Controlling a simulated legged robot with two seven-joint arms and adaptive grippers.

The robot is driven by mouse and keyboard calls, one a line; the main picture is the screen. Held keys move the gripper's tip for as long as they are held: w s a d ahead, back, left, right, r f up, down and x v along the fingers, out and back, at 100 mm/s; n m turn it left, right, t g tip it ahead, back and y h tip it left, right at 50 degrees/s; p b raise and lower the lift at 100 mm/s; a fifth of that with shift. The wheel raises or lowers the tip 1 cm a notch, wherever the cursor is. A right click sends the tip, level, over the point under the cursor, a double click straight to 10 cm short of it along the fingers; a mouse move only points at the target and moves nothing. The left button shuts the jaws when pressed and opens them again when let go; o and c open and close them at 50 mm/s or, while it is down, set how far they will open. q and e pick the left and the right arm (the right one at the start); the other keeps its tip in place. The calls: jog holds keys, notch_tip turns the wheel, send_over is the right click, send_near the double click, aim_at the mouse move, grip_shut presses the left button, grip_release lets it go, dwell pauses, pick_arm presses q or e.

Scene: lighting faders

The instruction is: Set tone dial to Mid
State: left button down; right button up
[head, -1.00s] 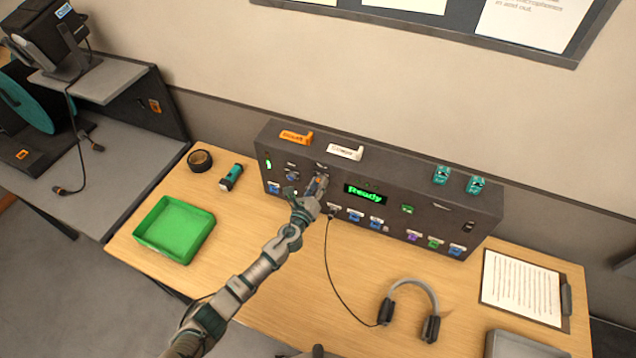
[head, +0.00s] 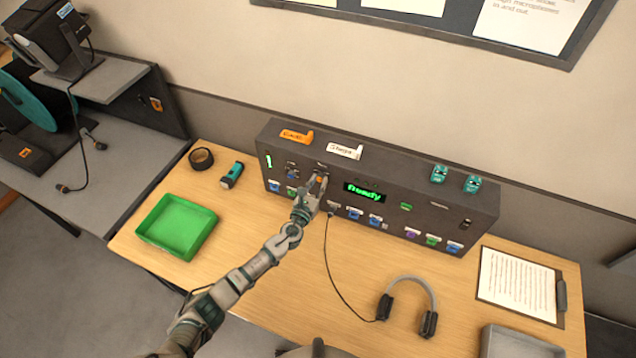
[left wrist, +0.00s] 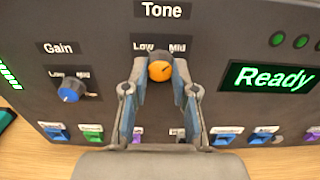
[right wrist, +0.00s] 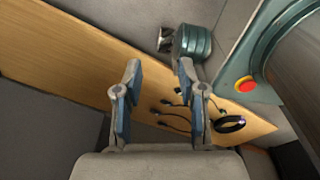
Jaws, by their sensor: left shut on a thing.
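The orange tone dial (left wrist: 160,68) is on the dark console panel (left wrist: 105,22), below the "Tone" label, with "Low" at its upper left and "Mid" at its upper right. It also shows small in the head view (head: 319,179). My left gripper (left wrist: 157,72) is shut on the dial, one finger on each side; it reaches the console in the head view (head: 319,182). The dial's pointer is hard to make out. My right gripper (right wrist: 158,72) is open and empty in the right wrist view, away from the dial.
A blue gain knob (left wrist: 70,91) sits left of the tone dial. The green "Ready" display (left wrist: 272,77) is to its right. Coloured buttons (left wrist: 228,134) run below. A green tray (head: 177,227) and headphones (head: 409,304) lie on the table (head: 275,270).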

pick_arm(q)
jog(key=shift+s+f, duration=0.15)
jog(key=shift+f, duration=0.3)
jog(key=c, duration=0.9)
grip_release()
jog(key=shift+w+r, duration=0.15)
jog(key=shift+w, duration=0.05)
jog(key=shift+s+r, duration=0.1)
jog(key=v, duration=1.1)
jog(key=shift+s+a, duration=0.2)
jog(key=shift+s, duration=0.1)
